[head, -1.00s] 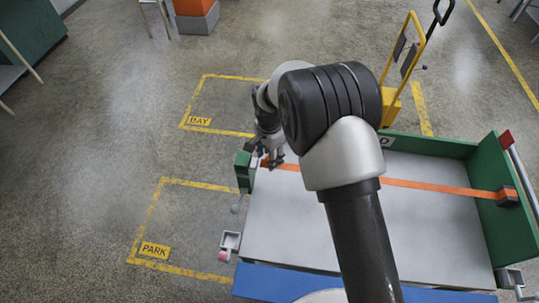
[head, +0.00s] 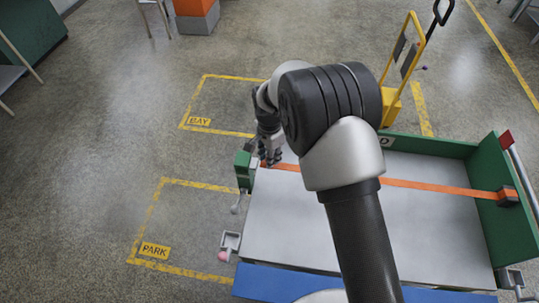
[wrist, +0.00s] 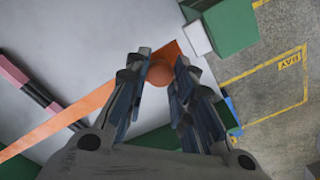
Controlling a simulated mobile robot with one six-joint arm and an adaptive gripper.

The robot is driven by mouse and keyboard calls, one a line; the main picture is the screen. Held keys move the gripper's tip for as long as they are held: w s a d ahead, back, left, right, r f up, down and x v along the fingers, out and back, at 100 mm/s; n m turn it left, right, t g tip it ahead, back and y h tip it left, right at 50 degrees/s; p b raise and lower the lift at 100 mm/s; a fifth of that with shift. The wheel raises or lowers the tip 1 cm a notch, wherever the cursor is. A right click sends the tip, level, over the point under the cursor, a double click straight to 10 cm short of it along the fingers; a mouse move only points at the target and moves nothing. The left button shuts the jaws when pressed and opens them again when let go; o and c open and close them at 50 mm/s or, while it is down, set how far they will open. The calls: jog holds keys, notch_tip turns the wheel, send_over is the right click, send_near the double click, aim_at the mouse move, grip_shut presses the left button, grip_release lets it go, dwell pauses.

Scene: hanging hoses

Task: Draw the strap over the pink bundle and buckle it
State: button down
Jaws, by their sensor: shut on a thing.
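The orange strap (head: 430,186) runs from a dark fitting (head: 508,196) on the cart's right wall across the deck to my gripper (head: 270,150). In the wrist view the strap (wrist: 35,138) leads up to my gripper (wrist: 158,80), whose fingers are shut around its rounded orange end (wrist: 160,75). My arm seems to hide the bundle in the head view. A green post (head: 244,168), perhaps the buckle, stands beside my gripper.
The cart has a pale deck (head: 285,225), green walls (head: 492,225) and a blue front edge (head: 275,283). A yellow hand truck (head: 395,85) stands behind it. Yellow-marked floor bays (head: 185,215) lie clear to the left.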

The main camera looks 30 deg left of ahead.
jog(key=a, duration=0.1)
jog(key=s+a, duration=0.1)
jog(key=a, duration=0.2)
jog(key=shift+s+a+b, duration=0.25)
jog(key=shift+a+b, duration=0.05)
jog(key=shift+b, duration=0.1)
jog(key=c, duration=1.3)
grip_release()
jog(key=shift+a, duration=0.1)
jog(key=shift+c, duration=0.2)
notch_tip(320, 180, up, 12)
